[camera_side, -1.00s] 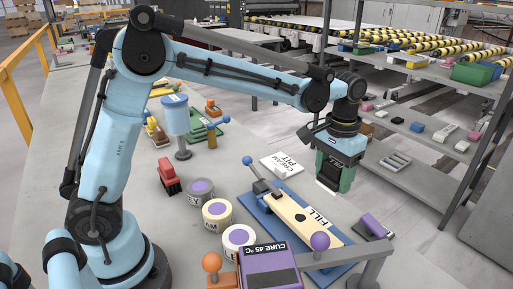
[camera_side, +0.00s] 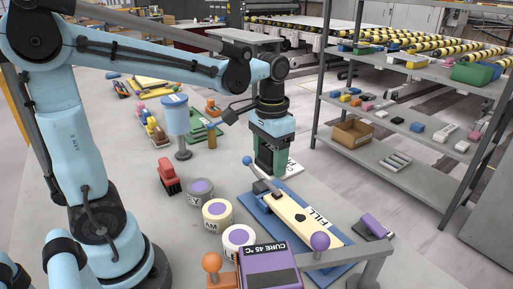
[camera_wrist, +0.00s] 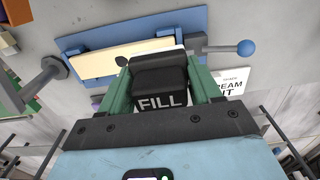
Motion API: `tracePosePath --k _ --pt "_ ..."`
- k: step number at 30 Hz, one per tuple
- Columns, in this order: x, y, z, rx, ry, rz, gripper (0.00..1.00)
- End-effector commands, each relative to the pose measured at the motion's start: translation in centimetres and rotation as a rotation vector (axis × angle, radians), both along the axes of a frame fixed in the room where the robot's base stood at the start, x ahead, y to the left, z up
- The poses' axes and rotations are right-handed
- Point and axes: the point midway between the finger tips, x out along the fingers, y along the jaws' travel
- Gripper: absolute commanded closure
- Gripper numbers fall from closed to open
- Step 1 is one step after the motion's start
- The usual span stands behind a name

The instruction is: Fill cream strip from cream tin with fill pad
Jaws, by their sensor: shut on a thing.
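My gripper (camera_side: 272,165) is shut on the fill pad, a dark block lettered FILL (camera_wrist: 162,90) that shows between the green fingers in the wrist view. In the side view it is over the white card, which it partly hides. The cream strip (camera_side: 287,207) lies on a blue board (camera_side: 340,272), right of and nearer the camera than my gripper, with a dark spot on it and a white FILL label at one end. The tin whose visible letters read AM (camera_side: 216,222), likely the cream tin, stands left of the board with a purple-centred top.
A grey tin (camera_side: 200,198) and a white tin (camera_side: 239,252) stand either side of it. A blue-knobbed lever (camera_side: 248,161) rises at the board's far end. A purple CURE 45 °C box (camera_side: 268,270) and a purple-ended bar (camera_side: 375,227) are near. The card (camera_wrist: 236,80) reads partly.

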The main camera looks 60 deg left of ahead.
Motion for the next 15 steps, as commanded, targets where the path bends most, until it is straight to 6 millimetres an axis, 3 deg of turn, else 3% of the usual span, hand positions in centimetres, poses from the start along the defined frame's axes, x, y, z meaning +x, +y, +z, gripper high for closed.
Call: tracePosePath --k 3,9,15 --pt "-3.4 1.8 -0.2 0.000 0.000 0.006 0.61" --pt "-8.1 3.7 -1.0 0.000 0.000 0.005 0.61" --pt "-10.9 4.4 -2.0 0.000 0.000 0.002 0.61"
